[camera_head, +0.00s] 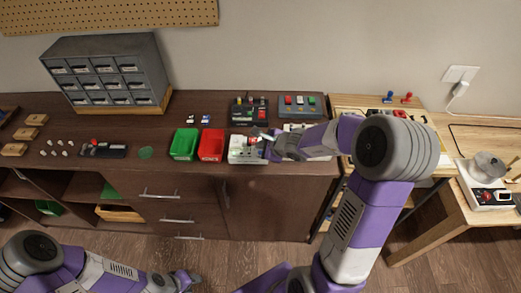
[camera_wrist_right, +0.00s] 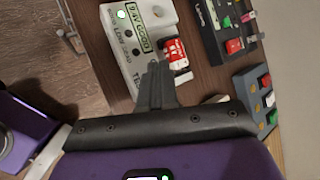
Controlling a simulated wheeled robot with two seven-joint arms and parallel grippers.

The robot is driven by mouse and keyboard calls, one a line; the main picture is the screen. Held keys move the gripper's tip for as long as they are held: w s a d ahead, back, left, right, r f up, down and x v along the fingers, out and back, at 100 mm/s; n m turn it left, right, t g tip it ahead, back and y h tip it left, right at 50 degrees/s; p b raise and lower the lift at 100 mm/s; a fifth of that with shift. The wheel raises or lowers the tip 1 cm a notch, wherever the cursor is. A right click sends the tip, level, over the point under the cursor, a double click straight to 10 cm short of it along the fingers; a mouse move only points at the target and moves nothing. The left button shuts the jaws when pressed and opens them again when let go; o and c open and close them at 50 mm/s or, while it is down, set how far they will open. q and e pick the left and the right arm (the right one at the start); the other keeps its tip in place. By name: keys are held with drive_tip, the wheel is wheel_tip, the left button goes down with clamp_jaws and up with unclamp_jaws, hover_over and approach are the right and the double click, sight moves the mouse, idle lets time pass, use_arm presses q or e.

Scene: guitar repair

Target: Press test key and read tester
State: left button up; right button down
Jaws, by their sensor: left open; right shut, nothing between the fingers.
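The white tester (camera_head: 240,152) sits at the front edge of the dark bench, beside the red bin. In the right wrist view the tester (camera_wrist_right: 128,45) shows a small screen that appears to read "9.4V GOOD", with a lit green light by it. A red-and-white battery (camera_wrist_right: 175,55) sits at the tester's side. My right gripper (camera_head: 266,138) is at the tester; its shut fingers (camera_wrist_right: 158,68) are over the tester's face, next to the battery. They hide part of the face, and I cannot tell whether they touch a key. My left gripper (camera_head: 188,278) is open and empty, low in front of the bench.
A green bin (camera_head: 184,144) and a red bin (camera_head: 211,145) stand left of the tester. Behind it are a black pedal board (camera_head: 249,112) and a blue-grey box with coloured buttons (camera_head: 300,106). A grey drawer cabinet (camera_head: 108,70) stands at the back left.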

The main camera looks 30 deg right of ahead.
wheel_tip(320, 180, up, 5)
drive_tip(key=p, duration=0.4)
idle(0.3)
idle(0.7)
